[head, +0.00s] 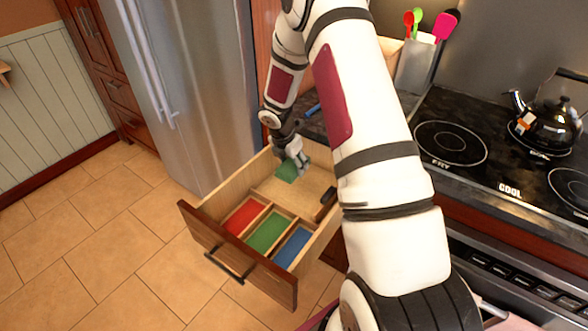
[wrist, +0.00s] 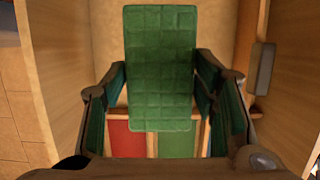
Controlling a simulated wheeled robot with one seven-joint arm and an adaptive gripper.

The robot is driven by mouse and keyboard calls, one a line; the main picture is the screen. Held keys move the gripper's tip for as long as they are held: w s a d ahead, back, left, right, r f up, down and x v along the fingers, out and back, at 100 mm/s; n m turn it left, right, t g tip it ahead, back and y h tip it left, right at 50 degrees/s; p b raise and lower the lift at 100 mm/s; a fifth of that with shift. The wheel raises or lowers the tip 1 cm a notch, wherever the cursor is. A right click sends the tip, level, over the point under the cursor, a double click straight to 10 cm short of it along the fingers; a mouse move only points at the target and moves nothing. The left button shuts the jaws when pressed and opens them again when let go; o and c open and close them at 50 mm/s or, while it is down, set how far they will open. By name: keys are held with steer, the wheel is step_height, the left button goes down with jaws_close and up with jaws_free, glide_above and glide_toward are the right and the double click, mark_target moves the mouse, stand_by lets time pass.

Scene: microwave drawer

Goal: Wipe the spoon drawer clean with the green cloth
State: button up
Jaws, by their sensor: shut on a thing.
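The wooden drawer (head: 238,268) is pulled open below the counter. Its front part has three compartments with a red bottom (head: 243,216), a green bottom (head: 267,233) and a blue bottom (head: 292,247). Its back part is one wide pale wooden area. The quilted green cloth (head: 286,173) is in my gripper (head: 297,158), low over the drawer's back left area. In the wrist view, the cloth (wrist: 160,70) extends flat between the two fingers of my gripper (wrist: 163,78), which are shut on it. Contact with the drawer bottom cannot be told. No spoon is visible.
A dark block (head: 327,202) is at the drawer's right wall. The fridge (head: 190,80) stands close to the left. A stove with a black kettle (head: 548,125) and a utensil holder (head: 415,65) are at right. Tiled floor (head: 90,230) is clear at left.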

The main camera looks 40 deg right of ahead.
step_height(320, 180, up, 13)
steer(key=p, duration=0.4)
stand_by(0.4)
stand_by(0.5)
